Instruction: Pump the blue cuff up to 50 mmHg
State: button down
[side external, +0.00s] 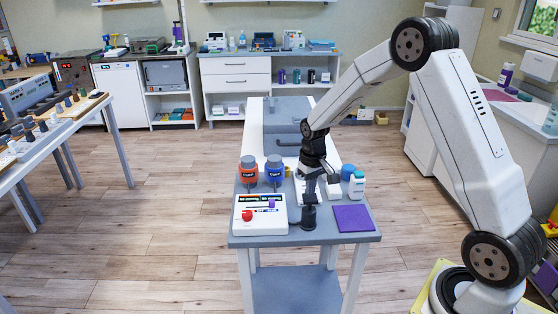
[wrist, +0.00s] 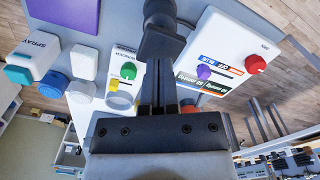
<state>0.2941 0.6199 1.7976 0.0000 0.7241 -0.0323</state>
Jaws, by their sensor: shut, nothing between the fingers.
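The blue cuff (side external: 274,170) stands upright on the small table, beside the orange cuff (side external: 248,170). A white console (side external: 262,226) in front of them has a red knob (side external: 247,215), a purple slider knob (side external: 271,204) and a display strip. In the wrist view the console (wrist: 222,42) shows the purple knob (wrist: 204,72), red knob (wrist: 256,64) and a label reading BLUE. A black upright piece with a rounded top (side external: 309,217) stands right of the console. My gripper (side external: 310,188) is shut and empty, just above or behind it; contact cannot be told.
A purple pad (side external: 352,218) lies at the table's front right. A white device with a green knob (wrist: 128,71) sits close beside my fingers. A grey case (side external: 286,115) is at the back.

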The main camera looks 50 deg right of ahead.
jog(key=shift+r, duration=3)
jog(key=shift+s+a, duration=0.3)
jog(key=shift+a, duration=0.15)
jog(key=s+a+f+n+t, duration=0.1)
jog(key=s+a+n+t, duration=0.1)
jog(key=s+a, duration=1)
jog(key=s+n, duration=0.1)
jog(key=s, duration=0.2)
jog(key=shift+a+f+t, duration=0.15)
jog(key=shift+t, duration=0.15)
